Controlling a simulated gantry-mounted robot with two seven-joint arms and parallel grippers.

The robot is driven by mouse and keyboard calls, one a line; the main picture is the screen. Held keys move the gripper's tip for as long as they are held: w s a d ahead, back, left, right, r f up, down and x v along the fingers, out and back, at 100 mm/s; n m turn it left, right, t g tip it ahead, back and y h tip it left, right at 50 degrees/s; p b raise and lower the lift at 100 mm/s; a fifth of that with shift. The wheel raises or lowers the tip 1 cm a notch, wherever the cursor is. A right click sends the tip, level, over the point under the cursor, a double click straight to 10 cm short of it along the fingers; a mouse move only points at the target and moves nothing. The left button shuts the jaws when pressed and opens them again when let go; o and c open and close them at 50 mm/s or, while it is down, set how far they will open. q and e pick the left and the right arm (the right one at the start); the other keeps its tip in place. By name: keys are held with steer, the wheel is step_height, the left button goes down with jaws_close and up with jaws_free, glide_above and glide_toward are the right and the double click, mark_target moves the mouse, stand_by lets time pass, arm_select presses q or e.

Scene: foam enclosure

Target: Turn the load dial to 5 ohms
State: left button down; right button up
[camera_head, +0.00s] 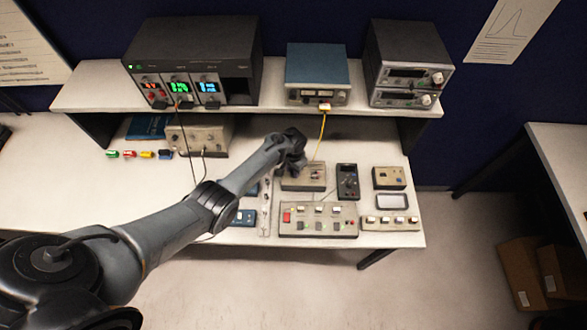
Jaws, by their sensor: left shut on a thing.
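My left arm reaches in from the lower left across the bench. My left gripper (291,160) is at the beige box (316,177) with small controls on its top, behind the wide switch panel. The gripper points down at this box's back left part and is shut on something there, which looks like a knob. The gripper and wrist hide the knob and its markings, so I cannot read a dial setting. I cannot tell for certain that this box carries the load dial. My right gripper is not in view.
A black handheld meter (347,181) and a small tan box (389,177) lie to the right. A wide switch panel (318,219) is in front. A yellow cable (321,135) hangs from the blue instrument (318,72) on the shelf (271,88). Coloured connectors (147,154) lie at left.

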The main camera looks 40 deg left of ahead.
arm_select(q)
steer(key=m, duration=0.4)
steer(key=shift+m, duration=0.4)
steer(key=shift+m+b, duration=0.4)
steer(key=shift+m, duration=2.1)
steer(key=c, duration=0.8)
jaws_free()
steer(key=shift+r, duration=0.1)
steer(key=shift+r+p, duration=1.9)
steer(key=shift+r, duration=3.4)
steer(key=shift+f, duration=0.1)
